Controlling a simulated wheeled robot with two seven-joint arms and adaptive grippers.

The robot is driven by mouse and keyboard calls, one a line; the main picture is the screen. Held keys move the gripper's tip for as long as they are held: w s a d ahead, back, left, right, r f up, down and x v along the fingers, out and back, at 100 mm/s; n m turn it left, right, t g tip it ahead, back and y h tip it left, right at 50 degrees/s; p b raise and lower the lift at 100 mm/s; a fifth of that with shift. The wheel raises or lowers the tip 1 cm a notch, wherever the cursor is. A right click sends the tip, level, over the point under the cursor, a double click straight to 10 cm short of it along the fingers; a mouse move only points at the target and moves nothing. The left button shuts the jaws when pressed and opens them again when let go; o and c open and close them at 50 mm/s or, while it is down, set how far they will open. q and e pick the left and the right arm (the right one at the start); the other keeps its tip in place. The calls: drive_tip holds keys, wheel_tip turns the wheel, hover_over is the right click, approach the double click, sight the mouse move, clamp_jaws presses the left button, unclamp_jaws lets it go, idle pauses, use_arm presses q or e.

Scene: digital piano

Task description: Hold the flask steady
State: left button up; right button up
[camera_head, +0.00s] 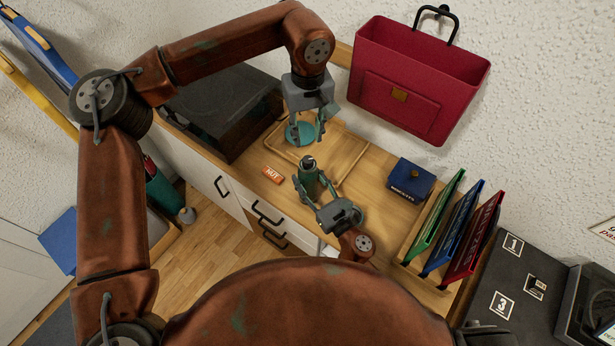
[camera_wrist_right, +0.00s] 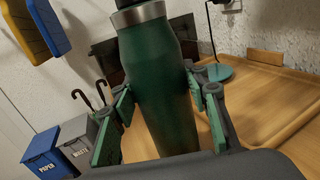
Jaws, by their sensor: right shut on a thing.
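The flask (camera_head: 309,180) is dark green with a steel collar and a black top. It stands near the front of the wooden counter, close to the tray. It also fills the middle of the right wrist view (camera_wrist_right: 163,95), roughly upright, its base hidden. My right gripper (camera_head: 312,192) is shut on the flask's body, one finger on each side. My left gripper (camera_head: 306,132) points down over the tray, its fingers apart around a round teal piece (camera_head: 299,132). That piece also shows behind the flask in the right wrist view (camera_wrist_right: 218,73). I see no clear grip on it.
The wooden tray (camera_head: 345,165) lies behind the flask. An orange NUT box (camera_head: 272,175) is left of it, a blue box (camera_head: 410,180) and upright folders (camera_head: 437,217) right. A dark machine (camera_head: 225,108) stands left. A red bag holder (camera_head: 418,80) hangs on the wall.

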clamp_jaws()
idle(1.1)
